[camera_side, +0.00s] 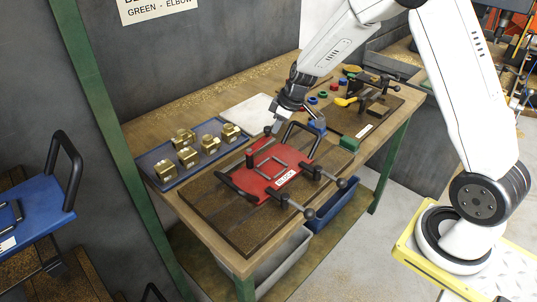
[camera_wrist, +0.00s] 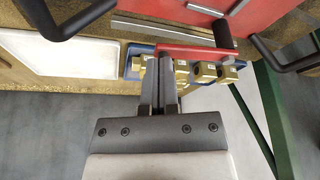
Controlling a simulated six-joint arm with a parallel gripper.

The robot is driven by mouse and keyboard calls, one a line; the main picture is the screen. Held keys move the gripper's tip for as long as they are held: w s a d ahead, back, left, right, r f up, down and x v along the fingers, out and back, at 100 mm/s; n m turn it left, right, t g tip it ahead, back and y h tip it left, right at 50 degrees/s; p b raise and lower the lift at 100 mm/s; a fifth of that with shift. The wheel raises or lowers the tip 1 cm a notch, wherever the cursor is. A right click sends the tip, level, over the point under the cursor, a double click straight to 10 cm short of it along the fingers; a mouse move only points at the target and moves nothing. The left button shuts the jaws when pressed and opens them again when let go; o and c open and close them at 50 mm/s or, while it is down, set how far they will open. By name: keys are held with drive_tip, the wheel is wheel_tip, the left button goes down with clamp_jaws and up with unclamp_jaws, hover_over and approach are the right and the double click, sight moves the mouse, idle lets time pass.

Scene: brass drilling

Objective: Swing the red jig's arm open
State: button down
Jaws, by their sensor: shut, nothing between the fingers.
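The red jig (camera_side: 284,178) lies on a brown board on the bench, with a label reading BLOCK on its front. In the side view my gripper (camera_side: 277,127) points down at the jig's back edge, close to a dark knob there. In the wrist view the jig's red plate (camera_wrist: 185,10) is at the top. Its narrow red arm (camera_wrist: 190,52) crosses just beyond my shut, empty fingers (camera_wrist: 160,62), with a black peg handle (camera_wrist: 223,34) standing on it. The fingertips look very near the red arm; I cannot tell whether they touch it.
A blue tray (camera_side: 164,184) with several brass fittings (camera_side: 188,156) stands left of the jig. A white sheet (camera_side: 248,112) lies behind it. Black toggle clamps (camera_side: 285,201) stick out in front. A second fixture board (camera_side: 385,115) is at the back right.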

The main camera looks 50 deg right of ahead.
drive_tip(key=w+n, duration=0.2)
drive_tip(key=shift+w+n+g+y, duration=0.25)
drive_tip(key=shift+n+g+y, duration=0.05)
drive_tip(key=shift+n+y, duration=0.1)
drive_tip(key=shift+w+a+n+y, duration=0.15)
drive_tip(key=shift+w+n+y, duration=0.15)
drive_tip(key=shift+w+n, duration=0.5)
drive_tip(key=shift+s, duration=0.1)
drive_tip(key=s+d+r, duration=0.5)
drive_tip(key=r, duration=0.4)
drive_tip(key=shift+s+d+r, duration=0.15)
drive_tip(key=shift+r, duration=0.1)
drive_tip(key=shift+s, duration=0.1)
